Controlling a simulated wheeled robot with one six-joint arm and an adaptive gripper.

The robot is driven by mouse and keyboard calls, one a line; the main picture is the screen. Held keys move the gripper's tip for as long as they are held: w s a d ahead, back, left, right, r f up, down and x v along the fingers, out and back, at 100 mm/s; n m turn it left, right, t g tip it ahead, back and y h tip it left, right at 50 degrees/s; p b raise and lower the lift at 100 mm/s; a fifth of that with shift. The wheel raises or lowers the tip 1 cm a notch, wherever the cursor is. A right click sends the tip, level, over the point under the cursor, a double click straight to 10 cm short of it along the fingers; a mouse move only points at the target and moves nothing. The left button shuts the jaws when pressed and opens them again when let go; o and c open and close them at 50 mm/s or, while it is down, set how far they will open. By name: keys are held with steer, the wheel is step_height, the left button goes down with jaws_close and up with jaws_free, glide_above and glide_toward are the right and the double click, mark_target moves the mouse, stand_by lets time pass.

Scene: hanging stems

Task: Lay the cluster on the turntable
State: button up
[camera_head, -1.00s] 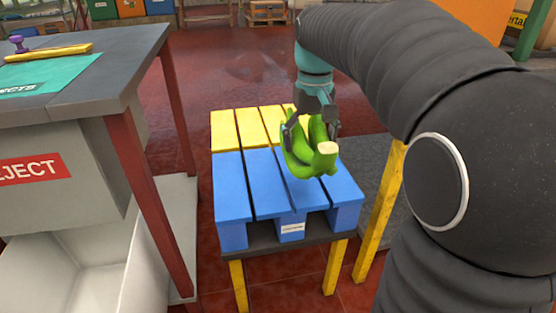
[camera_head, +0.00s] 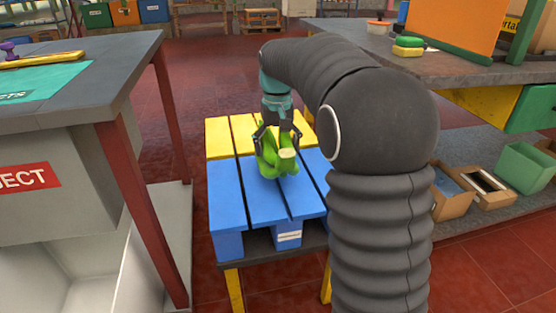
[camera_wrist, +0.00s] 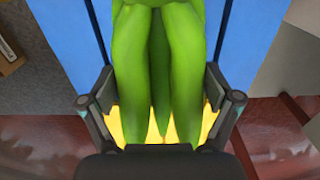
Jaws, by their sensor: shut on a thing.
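The cluster is a bunch of green bananas (camera_head: 286,164) with a pale cut stem end facing the head camera. My gripper (camera_head: 278,138) is shut on it from above, with a finger on either side. In the wrist view the bananas (camera_wrist: 158,60) run between the fingers (camera_wrist: 160,92). Below is a slatted, pallet-like top (camera_head: 230,195), blue in front and yellow behind, on a yellow-legged stand; it appears to be the turntable. The cluster is over the blue part, close to the slats. I cannot tell whether it touches them. My arm hides the right side of the top.
A grey table (camera_head: 110,90) with a teal mat stands at the left, a reject bin (camera_head: 40,210) under it. A workbench (camera_head: 460,68) stands at the right, with cardboard boxes (camera_head: 487,188) and a green crate (camera_head: 525,167) below. The slats left of the cluster are clear.

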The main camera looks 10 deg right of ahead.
steer(key=shift+f+b, duration=0.45)
steer(key=shift+f, duration=1.45)
steer(key=shift+f, duration=0.15)
steer(key=o, duration=1.6)
steer(key=shift+c, duration=0.2)
